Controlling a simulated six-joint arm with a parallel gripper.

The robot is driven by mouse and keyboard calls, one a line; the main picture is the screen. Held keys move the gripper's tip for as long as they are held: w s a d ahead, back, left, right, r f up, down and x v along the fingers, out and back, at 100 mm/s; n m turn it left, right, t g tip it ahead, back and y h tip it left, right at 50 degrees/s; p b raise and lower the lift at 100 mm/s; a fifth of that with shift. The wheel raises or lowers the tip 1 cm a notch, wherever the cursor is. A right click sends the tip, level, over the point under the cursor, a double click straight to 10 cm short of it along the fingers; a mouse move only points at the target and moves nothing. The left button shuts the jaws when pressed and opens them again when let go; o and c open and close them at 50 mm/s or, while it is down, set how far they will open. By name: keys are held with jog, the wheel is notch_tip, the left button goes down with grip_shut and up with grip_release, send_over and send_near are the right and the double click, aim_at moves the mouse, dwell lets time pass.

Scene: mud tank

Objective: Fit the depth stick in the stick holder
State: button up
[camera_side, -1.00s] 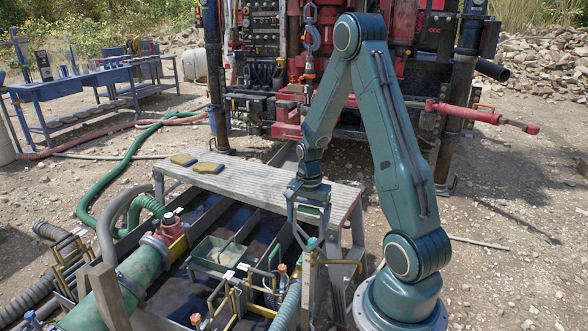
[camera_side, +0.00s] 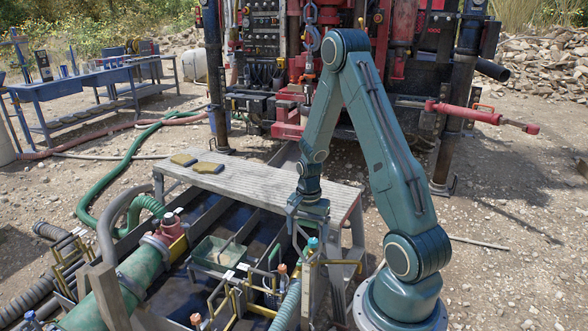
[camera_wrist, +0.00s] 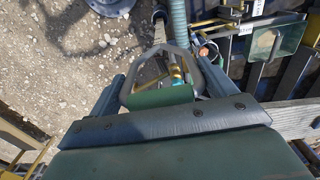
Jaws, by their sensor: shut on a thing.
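My gripper (camera_side: 308,245) points down beside the right end of the grey bench, and its fingers bend inward to a loop. It also shows in the wrist view (camera_wrist: 167,50). The fingers are shut on what looks like the depth stick, a thin piece with a teal top (camera_side: 312,243). In the wrist view a narrow yellow and teal length (camera_wrist: 177,72) shows within the finger loop. The fingers hide much of it, and its lower end is not clear. I cannot tell the stick holder apart from the yellow rails and fittings at the tank edge.
A grey slatted bench (camera_side: 255,183) spans the tank, with two tan pads (camera_side: 207,168) on it. A ribbed hose (camera_side: 288,305), yellow rails and a green tray (camera_side: 215,255) crowd the area. A green pipe (camera_side: 110,300) is at left. Gravel lies open at right.

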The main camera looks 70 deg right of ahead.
jog(key=shift+f, duration=4.35)
dwell(0.6)
jog(key=o, duration=1.2)
jog(key=shift+r, duration=0.15)
jog(key=shift+r, duration=6.75)
